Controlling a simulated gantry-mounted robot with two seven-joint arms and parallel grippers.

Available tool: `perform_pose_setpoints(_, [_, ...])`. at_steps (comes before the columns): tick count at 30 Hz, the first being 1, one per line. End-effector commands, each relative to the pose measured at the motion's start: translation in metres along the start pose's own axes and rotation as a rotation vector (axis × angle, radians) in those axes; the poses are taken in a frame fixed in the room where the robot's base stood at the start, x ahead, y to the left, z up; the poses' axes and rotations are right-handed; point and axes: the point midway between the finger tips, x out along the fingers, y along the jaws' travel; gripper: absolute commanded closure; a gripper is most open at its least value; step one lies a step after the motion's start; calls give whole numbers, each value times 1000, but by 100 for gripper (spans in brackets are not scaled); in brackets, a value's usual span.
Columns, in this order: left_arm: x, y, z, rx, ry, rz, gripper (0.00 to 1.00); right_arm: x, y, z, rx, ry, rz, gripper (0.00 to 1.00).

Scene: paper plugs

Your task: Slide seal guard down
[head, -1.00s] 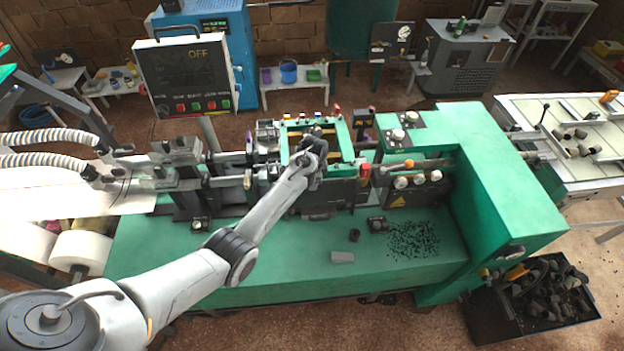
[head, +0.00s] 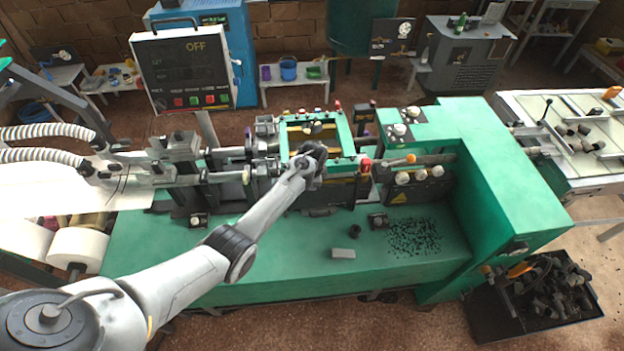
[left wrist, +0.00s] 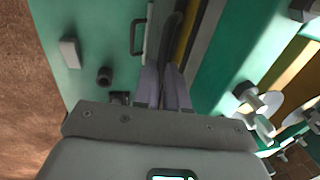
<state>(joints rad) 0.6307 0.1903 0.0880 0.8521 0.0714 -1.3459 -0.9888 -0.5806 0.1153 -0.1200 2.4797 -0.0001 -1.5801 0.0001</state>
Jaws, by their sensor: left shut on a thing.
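The seal guard seems to be the green frame (head: 348,140) on the middle of the green machine; its exact edges are hard to tell. My left gripper (head: 313,158) is at its front side, above the dark front panel. In the left wrist view my left gripper (left wrist: 165,80) has its fingers close together on a dark narrow part, which seems to belong to the guard. The fingers hide most of the held part. My right gripper is not in view.
A control panel reading OFF (head: 182,68) stands at the back left. A grey block (head: 343,254), a small black cylinder (head: 354,231) and scattered black bits (head: 415,237) lie on the green front deck. A tray of dark parts (head: 545,290) is at lower right.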

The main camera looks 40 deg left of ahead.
Motion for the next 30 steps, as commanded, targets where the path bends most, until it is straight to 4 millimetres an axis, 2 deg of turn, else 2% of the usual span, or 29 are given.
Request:
perform_pose_setpoints(2, [10, 2, 0, 1, -1, 0, 100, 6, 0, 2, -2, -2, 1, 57])
perform_pose_setpoints(11, [10, 2, 0, -1, -1, 1, 100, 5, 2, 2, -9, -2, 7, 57])
perform_pose_setpoints(12, [10, 2, 0, -1, -1, 1, 83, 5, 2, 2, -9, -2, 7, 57])
perform_pose_setpoints(16, [10, 2, 0, -1, 0, 0, 63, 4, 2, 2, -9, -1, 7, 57])
perform_pose_setpoints(17, [10, 2, 0, -1, 0, 0, 62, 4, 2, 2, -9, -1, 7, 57])
perform_pose_setpoints(26, [9, 2, 0, 0, 0, 0, 62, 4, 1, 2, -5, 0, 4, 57])
perform_pose_setpoints(30, [1, 2, 0, 0, 0, 0, 62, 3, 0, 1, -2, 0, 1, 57])
